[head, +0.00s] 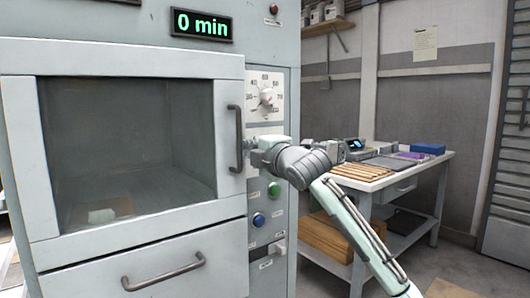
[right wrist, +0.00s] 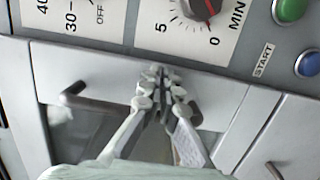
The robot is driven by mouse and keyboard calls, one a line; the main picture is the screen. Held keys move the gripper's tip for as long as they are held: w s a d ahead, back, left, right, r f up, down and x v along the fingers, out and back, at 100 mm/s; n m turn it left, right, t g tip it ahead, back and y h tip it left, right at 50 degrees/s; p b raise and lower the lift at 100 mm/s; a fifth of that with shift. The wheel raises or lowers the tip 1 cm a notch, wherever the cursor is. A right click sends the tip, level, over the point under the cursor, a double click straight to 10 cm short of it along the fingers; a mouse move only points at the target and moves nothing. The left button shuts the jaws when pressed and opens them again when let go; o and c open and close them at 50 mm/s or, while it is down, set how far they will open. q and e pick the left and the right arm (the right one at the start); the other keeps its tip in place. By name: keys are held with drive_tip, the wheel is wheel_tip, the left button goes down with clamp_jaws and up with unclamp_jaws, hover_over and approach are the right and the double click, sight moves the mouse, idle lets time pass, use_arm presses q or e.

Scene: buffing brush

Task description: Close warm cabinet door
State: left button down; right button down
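The warm cabinet door (head: 140,65) is a pale grey frame around a dark window. It looks flush with the cabinet front or nearly so; I cannot tell whether a small gap is left. Its dark vertical handle (head: 235,138) is on the right side and also shows in the right wrist view (right wrist: 88,104). My right gripper (head: 246,150) is at the door's right edge, beside the handle and not around it. In the right wrist view its fingers (right wrist: 160,82) are together and empty, in front of the door frame; contact is unclear. My left gripper is out of view.
The control panel has a dial (head: 265,97), a green button (head: 274,189) and a blue button (head: 258,220). A display (head: 202,25) reads 0 min. A lower drawer handle (head: 163,272) sticks out. A white table (head: 436,160) with wooden pieces stands at right.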

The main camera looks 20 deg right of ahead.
drive_tip(key=v, duration=1.2)
drive_tip(key=s+d+f+m+g+h, duration=0.25)
drive_tip(key=f+m, duration=0.25)
drive_tip(key=f, duration=1.2)
drive_tip(key=s+d+f+m+g+h, duration=0.1)
drive_tip(key=f+m+g, duration=0.35)
drive_tip(key=f, duration=1.25)
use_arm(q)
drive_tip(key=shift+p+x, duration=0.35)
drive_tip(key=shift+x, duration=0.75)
use_arm(e)
drive_tip(key=s+d+f+m+g+h, duration=0.1)
drive_tip(key=s+d+f+m+g, duration=0.2)
drive_tip(key=s+f, duration=2.4)
drive_tip(key=m+g, duration=0.4)
drive_tip(key=m, duration=0.2)
drive_tip(key=shift+s+f+g+h, duration=0.2)
drive_tip(key=shift+f+g+h, duration=0.1)
drive_tip(key=shift+f+h, duration=0.05)
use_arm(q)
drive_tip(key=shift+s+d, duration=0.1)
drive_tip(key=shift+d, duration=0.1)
use_arm(e)
drive_tip(key=shift+d, duration=0.1)
